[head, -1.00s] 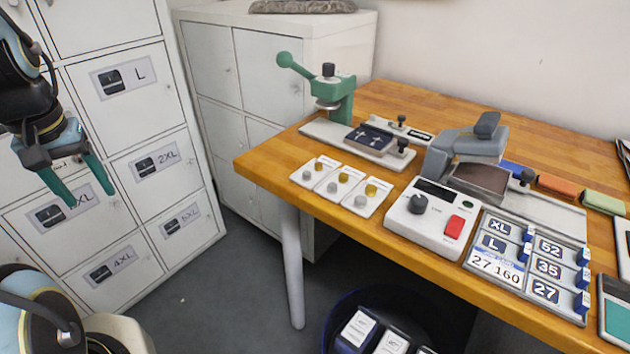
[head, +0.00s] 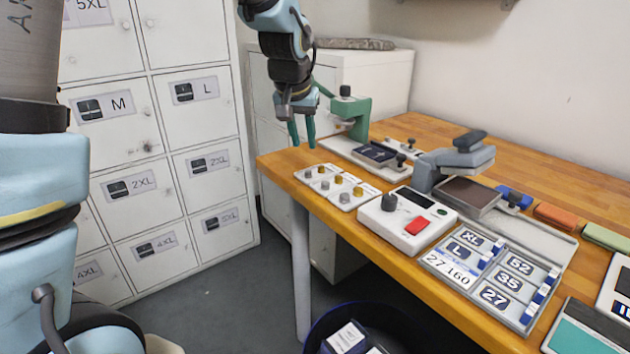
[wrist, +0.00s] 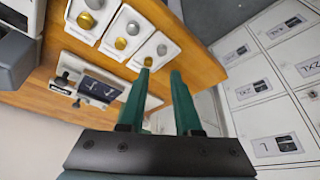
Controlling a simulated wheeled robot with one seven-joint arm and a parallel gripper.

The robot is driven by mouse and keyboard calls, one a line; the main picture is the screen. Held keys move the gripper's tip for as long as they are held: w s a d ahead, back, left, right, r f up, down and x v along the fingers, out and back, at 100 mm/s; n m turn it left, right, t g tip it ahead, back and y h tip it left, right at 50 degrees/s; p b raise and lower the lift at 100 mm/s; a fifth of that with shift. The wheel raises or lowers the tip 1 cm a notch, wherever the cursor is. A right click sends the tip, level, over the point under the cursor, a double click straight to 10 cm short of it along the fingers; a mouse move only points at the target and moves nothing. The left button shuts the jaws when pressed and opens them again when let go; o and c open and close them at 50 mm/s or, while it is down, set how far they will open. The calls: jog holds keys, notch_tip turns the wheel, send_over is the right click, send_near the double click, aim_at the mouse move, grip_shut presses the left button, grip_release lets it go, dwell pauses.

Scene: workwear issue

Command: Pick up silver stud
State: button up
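Several silver studs sit on small white cards at the table's left corner, each beside a gold stud. In the head view the leftmost silver stud (head: 309,173) is nearest the corner, then a middle one (head: 325,185) and a right one (head: 344,197). They also show in the wrist view, the closest to the fingers being this silver stud (wrist: 161,49). My gripper (head: 303,143) points down above the table's left edge, near the leftmost card. Its green fingers (wrist: 160,73) are apart, with nothing between them.
A white control box (head: 406,222) stands right of the cards. White lockers (head: 195,110) are at left. The wooden table (head: 285,160) is bare at its left corner.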

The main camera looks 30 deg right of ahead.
aim_at(308, 172)
jog(key=p+x, duration=0.1)
jog(key=x, duration=0.4)
jog(key=p+x, duration=0.1)
jog(key=x, duration=0.4)
jog(key=shift+a+p, duration=0.25)
jog(key=shift+p, duration=0.1)
grip_shut()
